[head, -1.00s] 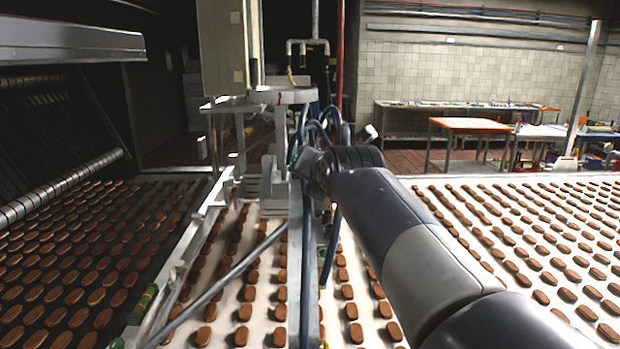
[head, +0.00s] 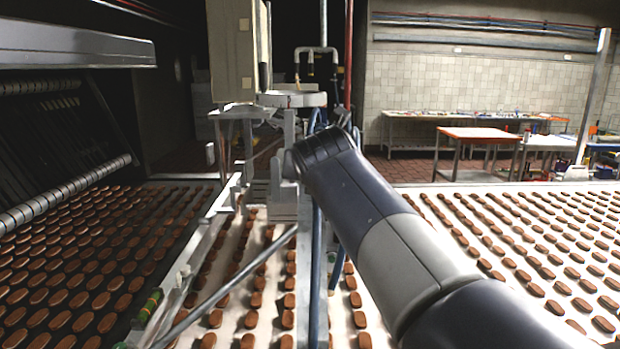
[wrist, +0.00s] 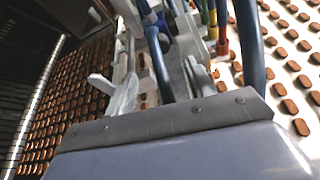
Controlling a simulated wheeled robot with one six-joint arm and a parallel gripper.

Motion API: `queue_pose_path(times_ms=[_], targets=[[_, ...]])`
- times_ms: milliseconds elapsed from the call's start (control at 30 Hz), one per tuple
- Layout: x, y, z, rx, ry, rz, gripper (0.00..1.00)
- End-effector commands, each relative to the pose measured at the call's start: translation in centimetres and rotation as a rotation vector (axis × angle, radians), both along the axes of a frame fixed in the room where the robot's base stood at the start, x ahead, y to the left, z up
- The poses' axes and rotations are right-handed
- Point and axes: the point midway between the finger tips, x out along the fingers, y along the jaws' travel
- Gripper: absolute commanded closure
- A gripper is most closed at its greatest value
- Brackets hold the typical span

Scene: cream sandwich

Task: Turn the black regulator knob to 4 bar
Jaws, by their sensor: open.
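I cannot make out the black regulator knob or a pressure scale in either view. In the head view my arm reaches over the middle of the line and its wrist hides my gripper. In the wrist view my gripper (wrist: 160,70) seems to show as two pale fingers held apart above a grey riveted plate, with no knob seen between them. Blue hoses (wrist: 157,62) run between and beyond the fingers. A red and yellow fitting (wrist: 221,30) stands at the upper right.
A pale cabinet (head: 231,50) stands behind the grey machine frame (head: 285,185). A diagonal metal bar (head: 235,278) crosses the conveyor. Rows of brown biscuits cover the belts on both sides. An orange-topped table (head: 480,133) stands far back right.

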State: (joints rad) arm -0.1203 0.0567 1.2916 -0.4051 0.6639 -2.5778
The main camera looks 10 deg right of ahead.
Motion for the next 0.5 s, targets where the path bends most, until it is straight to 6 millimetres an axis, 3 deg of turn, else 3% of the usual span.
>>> queue_pose_path(times_ms=[500], targets=[[7.7, -1.1, -3.1, 0.003, 0.002, 0.001, 0.48]])
